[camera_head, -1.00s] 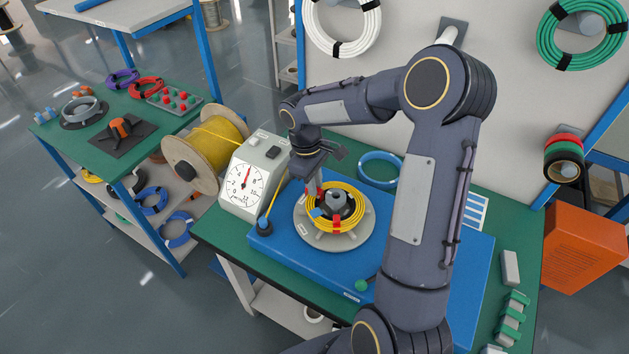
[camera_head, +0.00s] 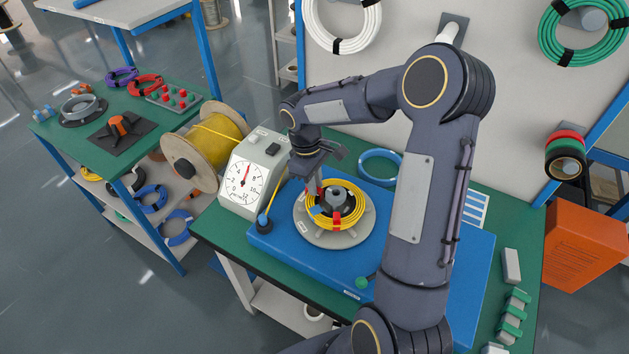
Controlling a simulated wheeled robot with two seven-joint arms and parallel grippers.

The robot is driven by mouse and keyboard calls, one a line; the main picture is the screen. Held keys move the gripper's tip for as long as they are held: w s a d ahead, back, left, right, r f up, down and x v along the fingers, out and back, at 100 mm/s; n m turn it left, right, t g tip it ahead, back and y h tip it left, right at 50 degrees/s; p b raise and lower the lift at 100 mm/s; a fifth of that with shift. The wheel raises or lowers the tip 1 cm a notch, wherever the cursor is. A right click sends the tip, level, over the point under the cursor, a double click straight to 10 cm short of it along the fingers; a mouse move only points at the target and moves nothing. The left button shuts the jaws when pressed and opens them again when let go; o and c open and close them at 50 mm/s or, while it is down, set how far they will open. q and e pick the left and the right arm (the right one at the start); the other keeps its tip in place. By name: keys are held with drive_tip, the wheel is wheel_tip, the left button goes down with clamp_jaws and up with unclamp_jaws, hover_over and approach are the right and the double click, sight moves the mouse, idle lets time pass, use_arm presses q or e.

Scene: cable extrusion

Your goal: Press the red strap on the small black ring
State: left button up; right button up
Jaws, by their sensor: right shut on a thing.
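A coil of yellow cable (camera_head: 358,218) lies on a round grey turntable (camera_head: 335,239), around a black hub with a grey centre post (camera_head: 337,198). A red strap (camera_head: 337,222) crosses the front of the coil, and a small blue piece shows to its left. My right gripper (camera_head: 319,189) points down at the coil's back left. It is shut on a narrow red piece, likely a red strap; its fingertips are small and partly hidden. I cannot clearly pick out the small black ring from the dark hub. My left gripper is not in view.
The turntable stands on a blue board (camera_head: 290,254) on the green bench. A dial gauge (camera_head: 244,184) and a wooden spool of yellow cable (camera_head: 202,150) stand to the left. A blue ring (camera_head: 380,168) lies behind.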

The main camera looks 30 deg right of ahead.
drive_tip(key=shift+f, duration=0.15)
idle(0.8)
drive_tip(key=o, duration=0.9)
drive_tip(key=shift+c, duration=0.2)
drive_tip(key=shift+r+p, duration=3.05)
drive_tip(key=shift+r, duration=1)
